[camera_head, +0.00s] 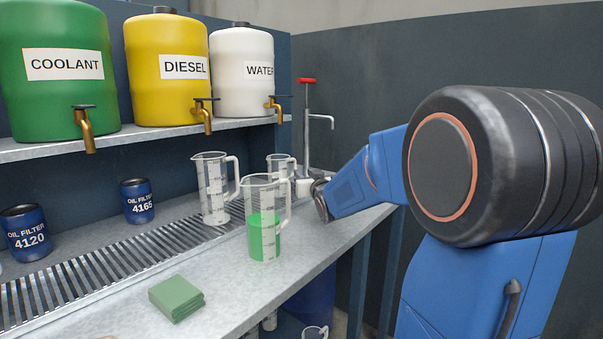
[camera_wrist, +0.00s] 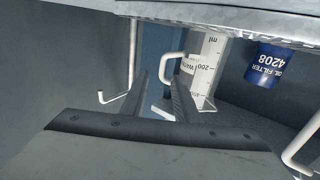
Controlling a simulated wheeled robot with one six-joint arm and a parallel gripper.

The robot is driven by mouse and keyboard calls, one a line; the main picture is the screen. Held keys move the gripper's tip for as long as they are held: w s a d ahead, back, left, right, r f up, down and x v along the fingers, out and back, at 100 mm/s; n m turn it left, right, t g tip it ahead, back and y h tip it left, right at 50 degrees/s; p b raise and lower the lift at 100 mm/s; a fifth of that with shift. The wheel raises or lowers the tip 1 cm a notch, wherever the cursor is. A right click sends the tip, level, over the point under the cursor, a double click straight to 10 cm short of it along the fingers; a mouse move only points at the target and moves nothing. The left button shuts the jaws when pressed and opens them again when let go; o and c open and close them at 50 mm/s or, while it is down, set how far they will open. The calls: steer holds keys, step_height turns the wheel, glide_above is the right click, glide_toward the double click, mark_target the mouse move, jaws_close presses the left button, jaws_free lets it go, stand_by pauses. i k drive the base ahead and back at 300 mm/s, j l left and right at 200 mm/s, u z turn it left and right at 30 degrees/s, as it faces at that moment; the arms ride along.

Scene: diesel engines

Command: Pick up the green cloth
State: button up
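The green cloth (camera_head: 176,298) is a folded square pad lying flat on the grey bench, near the front edge, in the head view. I cannot make it out in the wrist view. My gripper (camera_wrist: 158,80) is open, its two dark fingers apart with no cloth between them. In the head view my arm's end reaches over the bench's far right part, well to the right of and beyond the cloth.
The jug with green liquid (camera_head: 263,238) stands between cloth and arm. Another clear jug (camera_head: 213,190) stands behind it. Oil filters (camera_head: 138,202) stand on the left. A slotted grate (camera_head: 120,262) runs along the bench. A jug handle (camera_wrist: 168,66) shows near my fingertips.

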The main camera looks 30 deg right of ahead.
mark_target(176, 298)
steer(key=k+j, duration=0.2)
steer(key=k, duration=0.3)
steer(key=k+j, duration=0.15)
steer(key=k, duration=0.3)
